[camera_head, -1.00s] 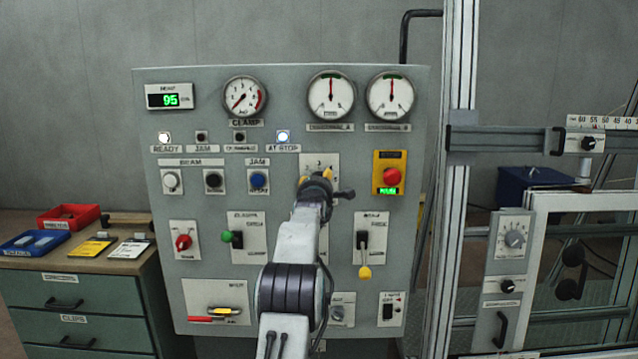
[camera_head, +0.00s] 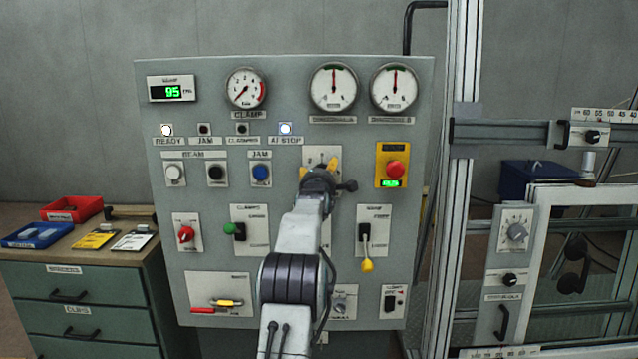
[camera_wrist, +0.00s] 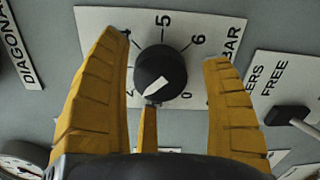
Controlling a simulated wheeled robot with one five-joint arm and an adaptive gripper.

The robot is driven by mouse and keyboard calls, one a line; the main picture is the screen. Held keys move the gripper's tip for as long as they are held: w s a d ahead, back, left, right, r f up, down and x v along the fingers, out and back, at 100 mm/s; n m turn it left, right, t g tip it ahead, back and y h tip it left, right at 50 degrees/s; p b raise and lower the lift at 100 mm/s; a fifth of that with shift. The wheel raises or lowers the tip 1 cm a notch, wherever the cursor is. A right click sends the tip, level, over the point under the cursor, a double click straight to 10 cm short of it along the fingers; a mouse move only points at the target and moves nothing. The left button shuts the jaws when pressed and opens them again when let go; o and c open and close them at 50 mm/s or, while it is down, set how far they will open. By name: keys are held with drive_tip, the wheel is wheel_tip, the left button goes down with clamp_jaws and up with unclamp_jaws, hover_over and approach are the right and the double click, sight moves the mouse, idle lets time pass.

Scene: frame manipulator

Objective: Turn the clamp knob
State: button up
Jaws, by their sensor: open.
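The clamp knob (camera_wrist: 160,74) is a round black dial with a white bar mark. It sits on a white scale plate (camera_wrist: 100,18) with numbers and the word BAR in the wrist view. My gripper (camera_wrist: 164,52) is open, with one yellow finger on each side of the knob and gaps between. A third, narrow yellow finger (camera_wrist: 150,130) reaches up to just below the knob; whether it touches I cannot tell. In the head view my gripper (camera_head: 319,166) is in front of the plate (camera_head: 322,152) and hides the knob.
The grey panel (camera_head: 140,110) carries gauges, buttons and levers. A black lever (camera_wrist: 287,115) is right of the knob in the wrist view. A red emergency button (camera_head: 396,169) is to the right. A drawer cabinet (camera_head: 75,285) stands left, an aluminium frame (camera_head: 465,180) right.

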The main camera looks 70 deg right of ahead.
drive_tip(key=v, duration=1.1)
drive_tip(key=shift+a, duration=0.3)
drive_tip(key=shift+s, duration=0.15)
idle(0.7)
